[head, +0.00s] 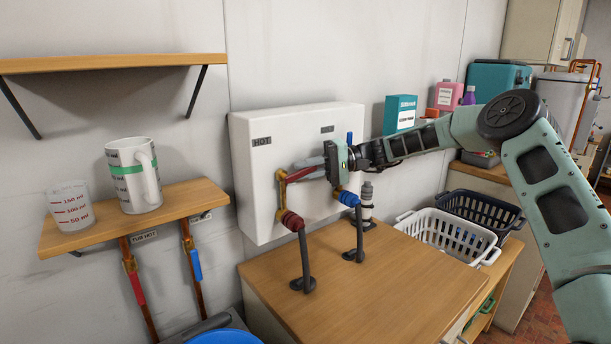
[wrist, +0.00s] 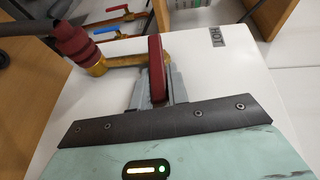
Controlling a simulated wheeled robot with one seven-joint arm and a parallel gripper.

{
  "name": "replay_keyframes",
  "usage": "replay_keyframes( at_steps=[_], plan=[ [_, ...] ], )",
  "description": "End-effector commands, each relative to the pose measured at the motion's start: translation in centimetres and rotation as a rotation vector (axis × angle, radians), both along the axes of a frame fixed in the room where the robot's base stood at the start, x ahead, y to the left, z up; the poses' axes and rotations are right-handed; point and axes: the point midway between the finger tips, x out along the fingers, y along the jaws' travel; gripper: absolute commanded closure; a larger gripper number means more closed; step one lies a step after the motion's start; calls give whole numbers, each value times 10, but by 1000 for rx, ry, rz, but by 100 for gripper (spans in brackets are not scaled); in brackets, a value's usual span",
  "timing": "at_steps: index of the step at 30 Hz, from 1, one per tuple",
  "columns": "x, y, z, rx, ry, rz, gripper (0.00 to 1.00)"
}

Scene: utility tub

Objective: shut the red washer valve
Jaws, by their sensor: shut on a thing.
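The red washer valve is on the white wall box under the HOT label. Its red lever (head: 305,173) reaches right from the brass body (head: 282,190), across the pipe, to my gripper (head: 330,164). In the wrist view the red lever (wrist: 157,68) stands between my two grey fingers (wrist: 158,92), which are shut on it. The brass body (wrist: 125,61) runs left from the lever to a red hose coupling (wrist: 77,42). The fingertips are partly hidden in the head view by the gripper body.
The white box (head: 258,190) also carries a blue valve handle (head: 349,139) and blue hose coupling (head: 348,198), close to my gripper. Two dark hoses enter the wooden counter (head: 365,285) below. A shelf with a mug (head: 133,180) is left; a white basket (head: 445,236) is right.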

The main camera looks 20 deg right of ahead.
Motion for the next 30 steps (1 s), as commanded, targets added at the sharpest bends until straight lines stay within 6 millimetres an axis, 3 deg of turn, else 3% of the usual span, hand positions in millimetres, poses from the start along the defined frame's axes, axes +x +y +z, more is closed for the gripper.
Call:
replay_keyframes(
  at_steps=[10, 26, 27, 29, 30],
  plan=[
    [1, -2, -9, 134, 43, -4, 100],
    [1, -1, -10, 157, 55, -2, 100],
    [1, -1, -10, 157, 55, -2, 81],
    [0, -1, -10, 157, 55, -2, 64],
    [0, -1, -10, 157, 55, -2, 62]
  ],
)
